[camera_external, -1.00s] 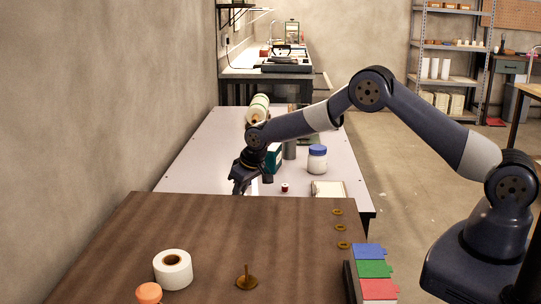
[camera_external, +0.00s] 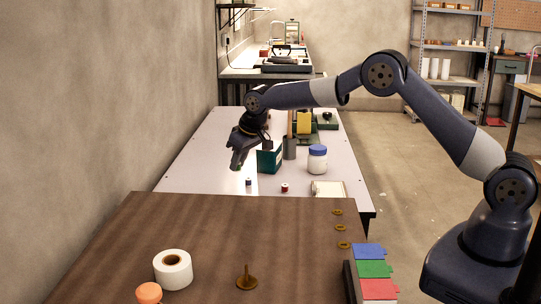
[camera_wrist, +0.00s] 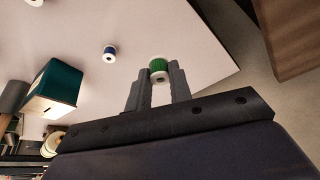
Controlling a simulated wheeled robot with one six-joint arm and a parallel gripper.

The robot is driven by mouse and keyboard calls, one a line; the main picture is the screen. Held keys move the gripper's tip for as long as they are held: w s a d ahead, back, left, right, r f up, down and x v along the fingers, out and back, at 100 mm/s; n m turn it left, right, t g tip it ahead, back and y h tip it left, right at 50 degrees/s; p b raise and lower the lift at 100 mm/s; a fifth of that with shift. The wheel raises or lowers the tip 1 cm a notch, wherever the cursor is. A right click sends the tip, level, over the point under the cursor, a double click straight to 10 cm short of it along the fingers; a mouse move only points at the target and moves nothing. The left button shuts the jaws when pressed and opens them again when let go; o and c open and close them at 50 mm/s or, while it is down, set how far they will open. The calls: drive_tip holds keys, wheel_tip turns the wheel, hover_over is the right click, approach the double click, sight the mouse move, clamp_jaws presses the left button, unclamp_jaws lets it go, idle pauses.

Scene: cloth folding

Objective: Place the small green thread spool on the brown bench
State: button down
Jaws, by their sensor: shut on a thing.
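The small green thread spool (camera_wrist: 158,66) is between my gripper's fingertips (camera_wrist: 157,80) in the wrist view, with its white end facing the camera. My gripper (camera_external: 238,163) is shut on it, above the white table (camera_external: 195,165) in the external view. The spool is too small to make out clearly there. The brown bench (camera_external: 200,225) is in the foreground of the external view, nearer the camera than my gripper. A dark brown surface at the upper right of the wrist view looks like the bench (camera_wrist: 295,35).
A blue spool (camera_external: 248,182) and a red spool (camera_external: 285,187) stand on the white table. A teal box (camera_external: 268,160) and a blue-lidded jar (camera_external: 317,159) stand behind. On the bench are a white tape roll (camera_external: 172,270), a brown peg (camera_external: 246,279) and an orange-capped bottle (camera_external: 148,293).

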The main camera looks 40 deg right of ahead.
sight(272, 234)
drive_tip(key=s+a+r+n+y+p, duration=0.1)
drive_tip(key=s+a+n, duration=0.1)
drive_tip(key=s+n, duration=0.1)
drive_tip(key=s+a+r+n+g+y+p, duration=0.1)
drive_tip(key=s+a+n, duration=0.1)
drive_tip(key=s, duration=0.3)
drive_tip(key=s+a+r+n+g+y, duration=0.1)
drive_tip(key=s+a+r+n, duration=0.1)
drive_tip(key=s+a+n, duration=0.1)
drive_tip(key=shift+s+n+p, duration=0.4)
drive_tip(key=shift+s+n, duration=0.4)
drive_tip(key=shift+n, duration=0.3)
drive_tip(key=s+a+r+n+g+p, duration=0.1)
drive_tip(key=s+a+r+n+g, duration=0.1)
drive_tip(key=s+n, duration=0.5)
drive_tip(key=s+a+r+n+g+p, duration=0.1)
drive_tip(key=s+a+r+n+g, duration=0.2)
drive_tip(key=s, duration=0.5)
drive_tip(key=shift+n+t, duration=0.3)
drive_tip(key=shift+n, duration=0.2)
drive_tip(key=f, duration=0.3)
drive_tip(key=f+p, duration=0.1)
drive_tip(key=f, duration=0.6)
drive_tip(key=shift+s+d+f+p, duration=0.1)
drive_tip(key=shift+d+f+p, duration=0.2)
drive_tip(key=shift+p, duration=0.05)
drive_tip(key=shift+f, duration=0.15)
drive_tip(key=c, duration=1.3)
unclamp_jaws()
